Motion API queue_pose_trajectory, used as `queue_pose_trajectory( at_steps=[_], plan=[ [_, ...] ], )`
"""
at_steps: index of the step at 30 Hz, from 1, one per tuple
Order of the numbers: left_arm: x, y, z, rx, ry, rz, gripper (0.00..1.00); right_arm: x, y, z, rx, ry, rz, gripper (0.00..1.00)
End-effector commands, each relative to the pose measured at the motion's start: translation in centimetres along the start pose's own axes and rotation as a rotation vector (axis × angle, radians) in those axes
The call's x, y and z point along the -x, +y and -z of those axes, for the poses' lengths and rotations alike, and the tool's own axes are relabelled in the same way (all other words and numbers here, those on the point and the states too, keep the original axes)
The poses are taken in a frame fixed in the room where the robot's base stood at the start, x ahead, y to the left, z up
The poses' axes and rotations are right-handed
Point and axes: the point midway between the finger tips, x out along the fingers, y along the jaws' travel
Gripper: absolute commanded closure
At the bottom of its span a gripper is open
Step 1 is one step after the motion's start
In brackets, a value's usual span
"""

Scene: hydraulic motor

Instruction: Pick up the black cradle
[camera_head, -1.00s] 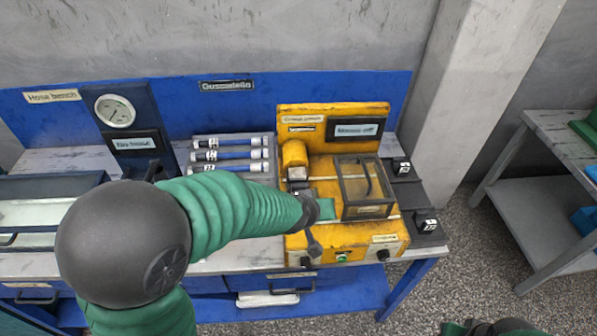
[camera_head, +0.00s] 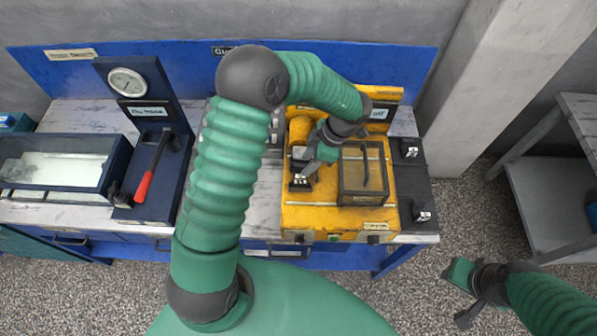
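A small black block (camera_head: 300,183), which looks like the black cradle, sits on the left part of the yellow crimp bench (camera_head: 385,222), beside the clear-sided guard box. My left gripper (camera_head: 308,170) points down from above, with its grey fingertips just over or at this block. I cannot tell whether they touch it, and the gap between the fingers is not clear. My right gripper (camera_head: 462,296) hangs low over the floor at the bottom right, away from the bench, and appears empty. Its finger spacing is hard to read.
The guard box (camera_head: 362,174) stands close right of my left gripper. Two labelled black blocks (camera_head: 411,148) (camera_head: 420,211) lie on a dark strip further right. A red-handled lever (camera_head: 147,172), gauge (camera_head: 128,82) and water tank (camera_head: 60,165) are left. A grey shelf (camera_head: 548,190) stands right.

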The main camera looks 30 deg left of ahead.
Motion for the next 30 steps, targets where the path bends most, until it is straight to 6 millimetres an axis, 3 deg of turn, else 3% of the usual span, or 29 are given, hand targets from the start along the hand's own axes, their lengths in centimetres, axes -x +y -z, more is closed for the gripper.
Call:
queue_pose_trajectory(
  at_steps=[15, 22, 30],
  plan=[
    [-7.9, -0.5, 0.2, -0.003, -0.002, 0.002, 0.6, 1.4, 0.0, 0.3, -0.001, 0.001, 0.0, 0.66],
    [-8.2, -0.5, 0.1, -0.002, -0.003, -0.002, 0.6, 1.3, 0.0, 0.3, 0.0, 0.0, 0.0, 0.66],
    [-8.1, -0.6, 0.0, -0.002, -0.002, -0.002, 0.94, 1.3, 0.0, 0.3, -0.001, 0.0, 0.0, 0.66]
  ],
)
